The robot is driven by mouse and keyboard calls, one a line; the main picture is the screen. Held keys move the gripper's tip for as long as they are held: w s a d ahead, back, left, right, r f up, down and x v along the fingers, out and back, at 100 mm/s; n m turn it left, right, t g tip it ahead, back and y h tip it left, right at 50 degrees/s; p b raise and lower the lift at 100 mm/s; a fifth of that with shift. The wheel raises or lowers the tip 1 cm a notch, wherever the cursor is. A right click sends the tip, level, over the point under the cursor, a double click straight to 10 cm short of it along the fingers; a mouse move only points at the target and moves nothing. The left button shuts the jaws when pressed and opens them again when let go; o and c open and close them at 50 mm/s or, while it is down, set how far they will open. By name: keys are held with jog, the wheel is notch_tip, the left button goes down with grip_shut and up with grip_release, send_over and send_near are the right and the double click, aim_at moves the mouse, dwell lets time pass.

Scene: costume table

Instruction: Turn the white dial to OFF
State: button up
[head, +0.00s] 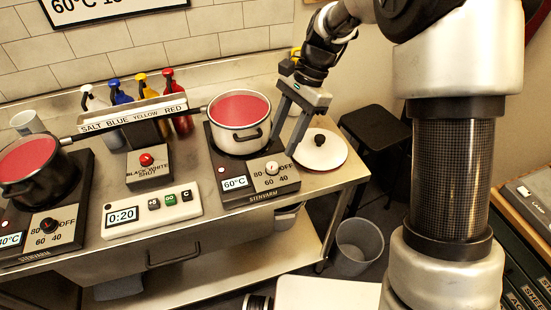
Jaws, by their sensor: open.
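The white dial (272,168) sits on the front panel of the right black hotplate (252,190). Labels 80, OFF, 60 and 40 surround it; its pointer is too small to read. A small display (235,183) left of it reads 60°C. My gripper (281,146) is open and points downward, its fingertips slightly behind and above the dial. I see nothing between the fingers, and they appear apart from the dial.
A white pot (238,140) with red contents stands on the right hotplate, close left of my gripper. A white lid (318,152) lies to the right.

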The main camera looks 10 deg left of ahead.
aim_at(273, 165)
jog(key=x, duration=0.7)
jog(key=c, duration=1)
